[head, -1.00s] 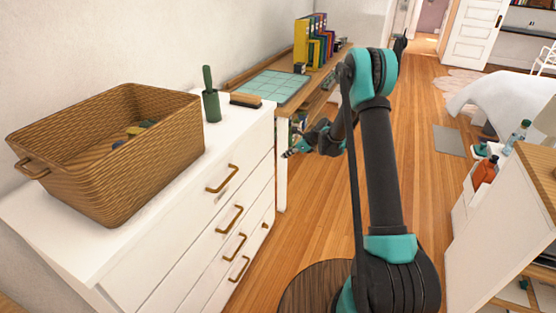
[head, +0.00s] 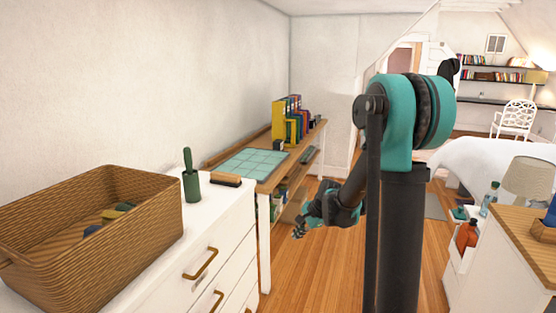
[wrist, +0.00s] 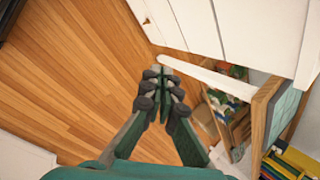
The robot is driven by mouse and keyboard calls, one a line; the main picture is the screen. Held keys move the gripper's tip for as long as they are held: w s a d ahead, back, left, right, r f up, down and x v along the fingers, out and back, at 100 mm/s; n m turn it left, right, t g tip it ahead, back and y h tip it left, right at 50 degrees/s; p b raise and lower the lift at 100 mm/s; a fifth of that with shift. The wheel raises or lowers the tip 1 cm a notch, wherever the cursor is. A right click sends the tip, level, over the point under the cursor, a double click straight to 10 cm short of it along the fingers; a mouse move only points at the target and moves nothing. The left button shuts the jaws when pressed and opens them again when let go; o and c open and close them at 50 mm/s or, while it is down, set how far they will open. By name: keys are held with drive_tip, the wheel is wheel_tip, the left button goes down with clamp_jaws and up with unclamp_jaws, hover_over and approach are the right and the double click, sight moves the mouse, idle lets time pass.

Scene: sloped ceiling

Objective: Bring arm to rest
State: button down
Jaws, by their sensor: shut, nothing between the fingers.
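My arm stands upright and folded at the right of centre in the head view, with my gripper (head: 300,230) hanging out to the left at its end. The gripper is beside the front of the wooden desk, over the floor. In the wrist view my gripper (wrist: 163,75) has its fingertips together, with nothing between them. Wooden floor and the white dresser's side lie beyond the fingertips there.
A white dresser (head: 215,225) at the left bears a wicker basket (head: 150,215), a green brush holder (head: 191,185) and a brush (head: 225,180). The desk (head: 268,181) holds a green mat (head: 255,162) and several binders (head: 290,120). A white cabinet (head: 500,270) stands right. Floor (head: 340,275) between is clear.

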drive_tip(key=s+d+n+h, duration=0.1)
drive_tip(key=s+d+n, duration=0.3)
drive_tip(key=s, duration=0.4)
drive_tip(key=s+d+n+h, duration=0.2)
drive_tip(key=s+d+n, duration=0.2)
drive_tip(key=s, duration=0.5)
drive_tip(key=s+d+f+n+h, duration=0.1)
drive_tip(key=s+d+n, duration=0.2)
drive_tip(key=s, duration=0.6)
drive_tip(key=shift+d+n+t+h, duration=0.3)
drive_tip(key=shift+d+n+h, duration=0.1)
drive_tip(key=shift+n, duration=0.3)
drive_tip(key=shift+f, duration=0.1)
